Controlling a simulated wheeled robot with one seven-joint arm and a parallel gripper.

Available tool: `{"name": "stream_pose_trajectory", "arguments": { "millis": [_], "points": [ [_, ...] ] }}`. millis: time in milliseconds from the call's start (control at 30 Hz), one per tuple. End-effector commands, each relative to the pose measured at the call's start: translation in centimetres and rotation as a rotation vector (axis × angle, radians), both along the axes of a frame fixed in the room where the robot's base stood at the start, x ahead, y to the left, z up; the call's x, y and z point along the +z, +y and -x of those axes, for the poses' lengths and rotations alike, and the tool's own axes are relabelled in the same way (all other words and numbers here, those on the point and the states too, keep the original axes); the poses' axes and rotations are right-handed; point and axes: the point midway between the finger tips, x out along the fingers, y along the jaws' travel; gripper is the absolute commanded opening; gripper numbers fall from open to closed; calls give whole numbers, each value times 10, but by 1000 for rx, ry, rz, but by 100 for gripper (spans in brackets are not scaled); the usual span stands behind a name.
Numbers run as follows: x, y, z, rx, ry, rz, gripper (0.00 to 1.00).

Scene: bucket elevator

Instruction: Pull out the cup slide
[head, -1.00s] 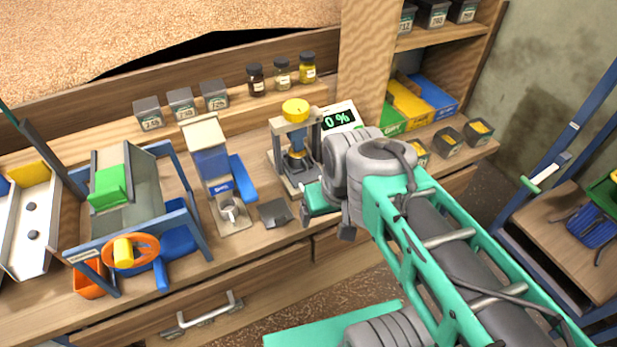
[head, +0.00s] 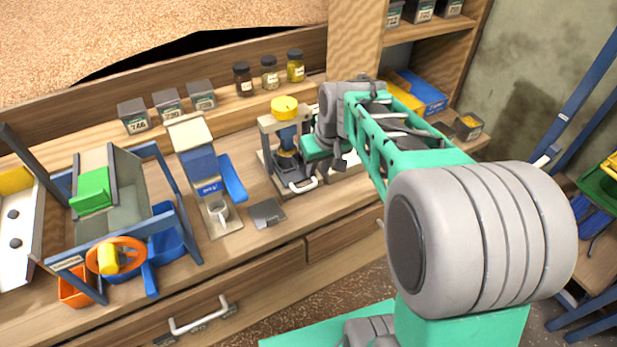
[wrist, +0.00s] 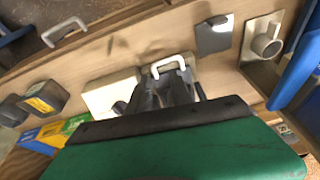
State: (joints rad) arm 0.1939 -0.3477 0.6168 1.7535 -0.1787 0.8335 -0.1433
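The cup slide is at the base of a small grey stand (head: 267,146) with a yellow cap (head: 285,107) and a blue funnel. Its white loop handle (head: 302,186) faces the front edge of the bench in the head view. In the wrist view the white handle (wrist: 168,64) shows just beyond the dark fingers of my gripper (wrist: 168,88). In the head view my gripper is beside the stand on its right, and the arm hides the display. Whether the fingers touch the handle, or how far apart they are, I cannot tell.
A grey plate (head: 267,213) lies left of the handle. Jars (head: 269,73) stand on the ledge behind. A drawer handle (head: 201,315) sticks out below the bench.

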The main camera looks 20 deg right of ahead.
Motion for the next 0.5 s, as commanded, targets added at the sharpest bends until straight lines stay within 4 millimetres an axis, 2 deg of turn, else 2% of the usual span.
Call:
{"name": "stream_pose_trajectory", "arguments": {
  "millis": [33, 167, 300, 500],
  "points": [
    [15, 3, -13, 52, -47, 10, 21],
    [8, 5, -14, 118, -55, 26, 10],
    [-9, 7, -20, 120, -53, 26, 0],
    [-48, 10, -34, 116, -53, 26, 0]
  ]
}}
